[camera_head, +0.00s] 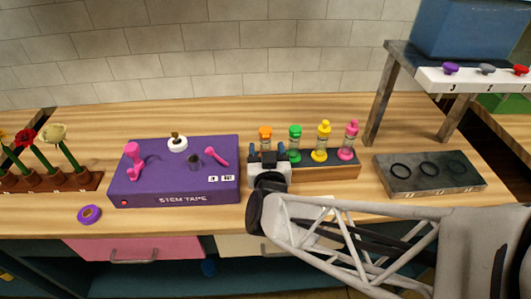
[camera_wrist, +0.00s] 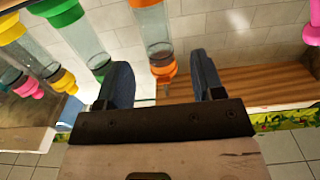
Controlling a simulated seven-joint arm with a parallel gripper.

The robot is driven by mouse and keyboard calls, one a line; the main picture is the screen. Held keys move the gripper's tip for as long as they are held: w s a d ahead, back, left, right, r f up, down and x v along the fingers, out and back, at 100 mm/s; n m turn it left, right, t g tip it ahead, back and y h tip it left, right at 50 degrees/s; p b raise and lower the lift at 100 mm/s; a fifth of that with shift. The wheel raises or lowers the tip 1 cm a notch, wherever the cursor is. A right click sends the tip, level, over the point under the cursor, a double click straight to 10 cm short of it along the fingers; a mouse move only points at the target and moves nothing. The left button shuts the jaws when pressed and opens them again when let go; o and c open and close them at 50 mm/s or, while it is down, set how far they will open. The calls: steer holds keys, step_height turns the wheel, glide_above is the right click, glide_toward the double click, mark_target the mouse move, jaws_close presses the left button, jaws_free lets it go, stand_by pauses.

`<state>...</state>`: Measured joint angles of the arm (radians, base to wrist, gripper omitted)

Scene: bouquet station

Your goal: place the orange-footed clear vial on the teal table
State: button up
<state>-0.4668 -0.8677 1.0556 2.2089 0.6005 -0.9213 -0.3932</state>
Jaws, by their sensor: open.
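The orange-footed clear vial (camera_head: 265,133) stands at the left end of a row of vials; its lower part is hidden behind my gripper in the head view. My gripper (camera_head: 268,153) is open in front of it. In the wrist view, which looks upside down, the vial (camera_wrist: 154,25) has an orange foot at the top, a clear body and an orange cap lower down. The cap end lies between the spread fingers of my gripper (camera_wrist: 160,82), with gaps at both sides. A teal surface (camera_head: 130,283) shows below the counter's front edge; I cannot tell whether it is the table.
Green (camera_head: 295,131), yellow (camera_head: 323,128) and pink (camera_head: 351,128) vials stand close on the right along a wooden rack (camera_head: 335,173). A purple stem tape box (camera_head: 172,185) is close on the left. A grey tray with rings (camera_head: 440,185) is at right.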

mark_target(266, 143)
steer(key=shift+w, duration=1.8)
jaws_close()
